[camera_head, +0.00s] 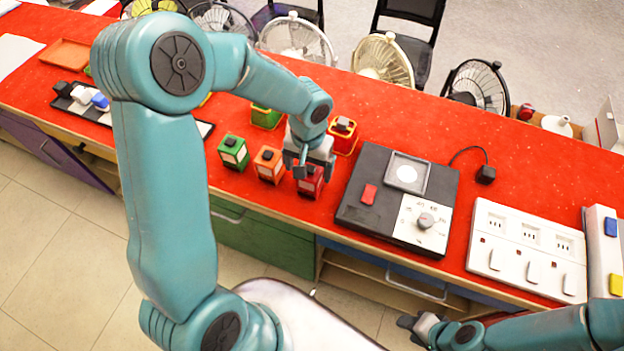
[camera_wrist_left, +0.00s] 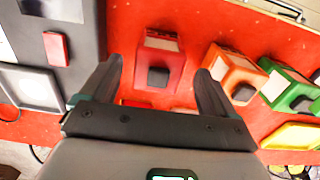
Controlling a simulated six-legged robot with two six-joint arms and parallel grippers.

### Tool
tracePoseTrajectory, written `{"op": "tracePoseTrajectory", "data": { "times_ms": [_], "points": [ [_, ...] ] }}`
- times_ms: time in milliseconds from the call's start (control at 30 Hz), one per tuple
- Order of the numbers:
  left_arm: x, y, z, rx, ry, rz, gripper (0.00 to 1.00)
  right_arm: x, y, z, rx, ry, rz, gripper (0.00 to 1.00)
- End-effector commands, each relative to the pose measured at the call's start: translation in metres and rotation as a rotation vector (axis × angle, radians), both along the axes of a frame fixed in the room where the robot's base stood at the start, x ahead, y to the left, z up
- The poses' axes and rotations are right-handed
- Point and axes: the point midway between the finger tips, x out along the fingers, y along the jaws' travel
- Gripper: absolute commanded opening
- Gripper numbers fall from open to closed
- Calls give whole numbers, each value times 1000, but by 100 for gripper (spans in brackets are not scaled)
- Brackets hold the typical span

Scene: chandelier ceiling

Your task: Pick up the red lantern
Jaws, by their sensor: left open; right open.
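The red lantern (camera_head: 311,184), with a dark top, stands on the red counter near its front edge, at the right end of a row of lanterns. It also shows in the left wrist view (camera_wrist_left: 161,50), in the gap between my two fingertips. My left gripper (camera_head: 309,170) is open just above it, pointing down, and covers part of its top in the head view. In the left wrist view the fingers (camera_wrist_left: 157,78) are spread on either side of it. I cannot tell whether they touch it. My right gripper (camera_head: 420,325) is open and empty, low in front of the counter.
An orange lantern (camera_head: 268,164) and a green lantern (camera_head: 233,152) stand to the left. A red-and-yellow container (camera_head: 343,137) and a green one (camera_head: 266,117) stand behind. A black device (camera_head: 375,196) lies close right. White socket panels (camera_head: 527,247) lie further right.

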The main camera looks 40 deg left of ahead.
Motion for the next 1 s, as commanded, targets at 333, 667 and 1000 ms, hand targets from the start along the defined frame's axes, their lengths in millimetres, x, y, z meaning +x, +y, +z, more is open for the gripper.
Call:
{"op": "tracePoseTrajectory", "data": {
  "times_ms": [333, 667, 1000],
  "points": [
    [8, -2, -42, -1, 4, -2, 89, 0, 0, 13, 0, 0, 0, 43],
    [10, -1, -57, 0, -1, 0, 89, 0, 0, 13, 0, 1, 0, 43],
    [10, -1, -57, 0, -2, -1, 15, 0, 0, 13, 0, 0, 0, 43]
  ]
}}
